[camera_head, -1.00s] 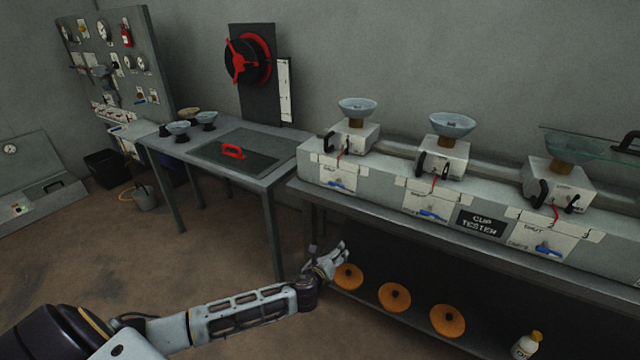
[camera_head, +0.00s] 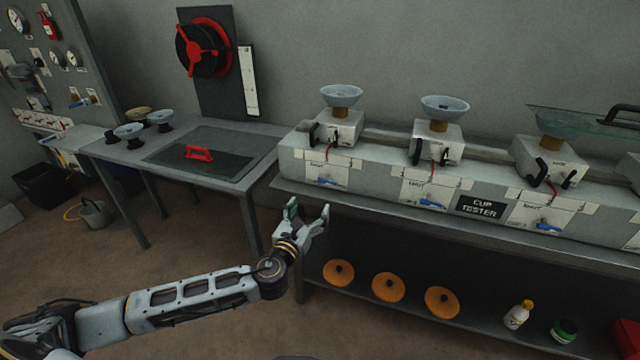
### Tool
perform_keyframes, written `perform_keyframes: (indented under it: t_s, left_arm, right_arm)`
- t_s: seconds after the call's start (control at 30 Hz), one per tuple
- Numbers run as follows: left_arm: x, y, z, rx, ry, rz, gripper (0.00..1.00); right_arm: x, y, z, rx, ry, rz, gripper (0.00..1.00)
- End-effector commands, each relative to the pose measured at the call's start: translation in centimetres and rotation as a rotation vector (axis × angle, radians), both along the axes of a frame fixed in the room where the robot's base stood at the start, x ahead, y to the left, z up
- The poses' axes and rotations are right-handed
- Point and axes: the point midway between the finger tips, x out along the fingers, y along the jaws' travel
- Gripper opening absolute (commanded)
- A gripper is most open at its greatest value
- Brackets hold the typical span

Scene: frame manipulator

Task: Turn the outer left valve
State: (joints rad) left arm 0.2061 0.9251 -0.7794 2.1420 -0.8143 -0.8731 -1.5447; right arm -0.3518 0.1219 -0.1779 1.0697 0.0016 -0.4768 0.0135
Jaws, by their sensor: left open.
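The cup tester bench holds several white panels with small blue valve handles. The left blue valve (camera_head: 327,182) sits low on the leftmost panel, below the left cup unit (camera_head: 336,129). The middle blue valve (camera_head: 432,203) and the right blue valve (camera_head: 546,228) are farther along the same front. My left gripper (camera_head: 308,208) is open and empty, fingers pointing up, in front of the bench edge. In the picture it is just below and left of the left blue valve, apart from it. My right gripper is not in view.
A lower shelf under the bench holds orange discs (camera_head: 388,287), a white bottle (camera_head: 517,315) and a green-lidded jar (camera_head: 564,330). A side table (camera_head: 225,182) with a red handle (camera_head: 199,153) stands to the left. The floor in front is clear.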

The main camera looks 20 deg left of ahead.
Motion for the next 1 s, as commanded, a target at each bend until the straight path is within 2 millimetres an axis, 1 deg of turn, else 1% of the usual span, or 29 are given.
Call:
perform_keyframes:
  t_s: [0.27, 0.47, 0.67, 1.0]
  left_arm:
    - [0.0, 0.0, 0.0, -0.001, 0.000, 0.000, 0.77]
    - [0.4, 0.0, 0.0, -0.002, 0.000, 0.000, 0.77]
    - [1.6, 0.0, 0.0, -0.003, 0.000, 0.001, 0.77]
    - [4.9, -0.1, 0.0, -0.002, 0.000, 0.002, 0.77]
  right_arm:
    - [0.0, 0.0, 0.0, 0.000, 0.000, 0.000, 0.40]
    - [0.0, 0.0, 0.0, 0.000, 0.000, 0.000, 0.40]
    - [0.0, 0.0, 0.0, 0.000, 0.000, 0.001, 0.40]
    - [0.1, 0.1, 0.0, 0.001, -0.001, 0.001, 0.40]
